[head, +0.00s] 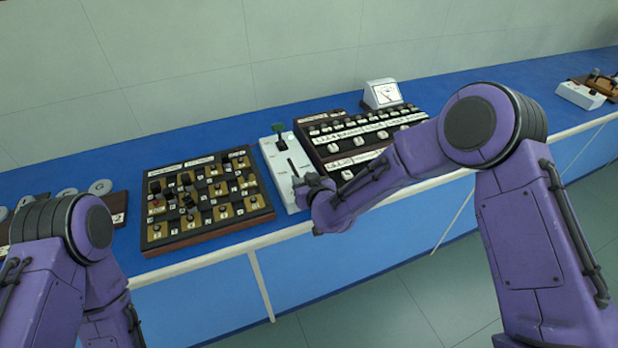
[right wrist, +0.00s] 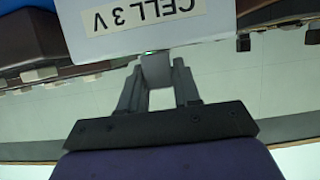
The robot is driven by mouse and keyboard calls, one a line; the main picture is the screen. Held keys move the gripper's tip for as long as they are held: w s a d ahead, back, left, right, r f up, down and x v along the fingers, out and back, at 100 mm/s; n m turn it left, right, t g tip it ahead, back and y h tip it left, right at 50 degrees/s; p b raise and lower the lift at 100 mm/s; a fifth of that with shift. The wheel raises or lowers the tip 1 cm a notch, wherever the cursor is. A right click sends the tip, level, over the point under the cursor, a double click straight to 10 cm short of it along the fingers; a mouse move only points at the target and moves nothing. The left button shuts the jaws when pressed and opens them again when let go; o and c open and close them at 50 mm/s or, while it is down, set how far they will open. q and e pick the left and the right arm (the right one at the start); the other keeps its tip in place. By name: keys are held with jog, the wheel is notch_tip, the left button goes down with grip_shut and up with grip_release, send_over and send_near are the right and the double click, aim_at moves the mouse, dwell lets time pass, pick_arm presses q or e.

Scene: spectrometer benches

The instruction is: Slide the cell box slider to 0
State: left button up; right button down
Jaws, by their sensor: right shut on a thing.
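The cell box (head: 270,152) is a narrow white box on the blue bench, with a dark slot down its top. Its "CELL 3 V" label shows upside down on the white face (right wrist: 215,25) in the right wrist view. My right gripper (head: 302,184) is at the near end of the box. In the right wrist view my right gripper (right wrist: 158,85) is shut on a small grey block, the slider handle (right wrist: 157,70), against the box. In the head view my gripper hides the handle, and the scale marks are too small to read. My left gripper is out of view.
A wooden board with brass plates and black knobs (head: 160,232) lies left of the box. A black key panel (head: 325,133) stands close on its right, with a white meter (head: 382,93) behind. The bench's front edge (head: 270,233) runs just in front.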

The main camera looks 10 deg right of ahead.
jog(key=c, duration=0.9)
grip_release()
jog(key=shift+s+f, duration=0.1)
jog(key=shift+s, duration=0.1)
jog(key=b+v, duration=0.2)
jog(key=v, duration=0.8)
jog(key=shift+s+d+r, duration=0.1)
jog(key=shift+s+r, duration=0.15)
